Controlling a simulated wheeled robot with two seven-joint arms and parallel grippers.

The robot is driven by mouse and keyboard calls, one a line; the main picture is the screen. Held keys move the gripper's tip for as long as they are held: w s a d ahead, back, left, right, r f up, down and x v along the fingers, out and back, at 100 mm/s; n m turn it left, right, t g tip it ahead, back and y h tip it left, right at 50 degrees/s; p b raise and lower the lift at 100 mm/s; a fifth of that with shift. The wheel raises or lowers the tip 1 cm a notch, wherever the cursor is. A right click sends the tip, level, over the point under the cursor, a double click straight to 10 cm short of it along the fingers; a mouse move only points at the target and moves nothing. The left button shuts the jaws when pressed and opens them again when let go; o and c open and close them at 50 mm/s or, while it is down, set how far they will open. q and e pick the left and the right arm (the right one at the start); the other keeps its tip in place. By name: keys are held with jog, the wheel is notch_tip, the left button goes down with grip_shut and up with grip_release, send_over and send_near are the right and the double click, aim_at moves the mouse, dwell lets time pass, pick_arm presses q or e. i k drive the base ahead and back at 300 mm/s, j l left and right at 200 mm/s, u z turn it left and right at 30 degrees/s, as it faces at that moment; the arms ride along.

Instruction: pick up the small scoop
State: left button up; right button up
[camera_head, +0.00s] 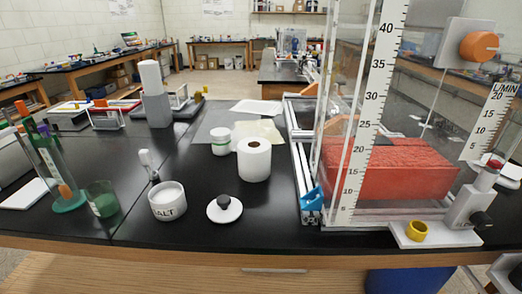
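A small white item with a greyish lower end (148,163) is on the black bench just behind the salt jar. It may be the small scoop, but it is too small to tell for sure. The white round jar marked SALT (168,208) is open at the top, with white contents showing. A white round lid with a dark knob (225,210) lies to its right, apart from it. Neither of my grippers is in view.
A paper roll (254,162) and a small white jar (220,142) stand behind the lid. A green beaker (103,200) and a tall cylinder (62,175) stand at left. A clear tank with a red block (395,172) fills the right. The bench front (265,237) is clear.

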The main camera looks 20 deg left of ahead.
aim_at(145, 155)
jog(key=u, duration=1.35)
